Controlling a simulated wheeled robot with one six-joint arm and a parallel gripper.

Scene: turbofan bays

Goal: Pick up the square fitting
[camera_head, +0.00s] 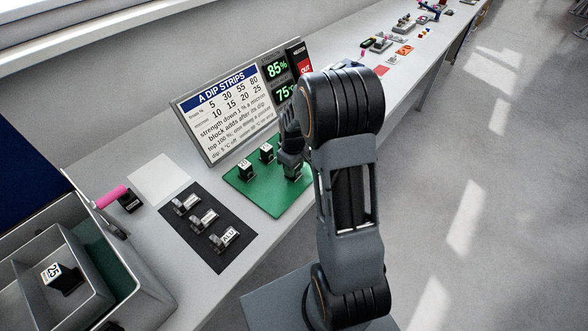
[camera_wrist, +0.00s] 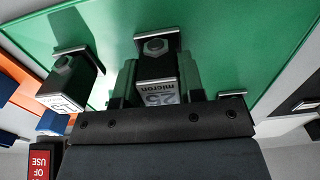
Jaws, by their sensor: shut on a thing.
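My gripper (camera_head: 291,160) is over the right part of the green mat (camera_head: 255,196) in the head view. In the wrist view, my gripper (camera_wrist: 157,78) has a finger on each side of a dark square-bodied block marked 25 micron (camera_wrist: 158,94). The fingers are shut on it. The block has a hex nut and a square plate at its end by the mat. I cannot tell whether it touches the mat. Two similar labelled blocks, a near one (camera_head: 245,171) and a far one (camera_head: 267,153), stand on the mat. One block (camera_wrist: 72,78) shows left in the wrist view.
A dark mat with metal fittings (camera_head: 203,220) lies left of the green mat. A sign (camera_head: 225,115) stands behind it. A grey crate (camera_head: 150,306) and a pink-handled tool (camera_head: 110,196) are at the left. A blank white sheet (camera_head: 160,178) lies between.

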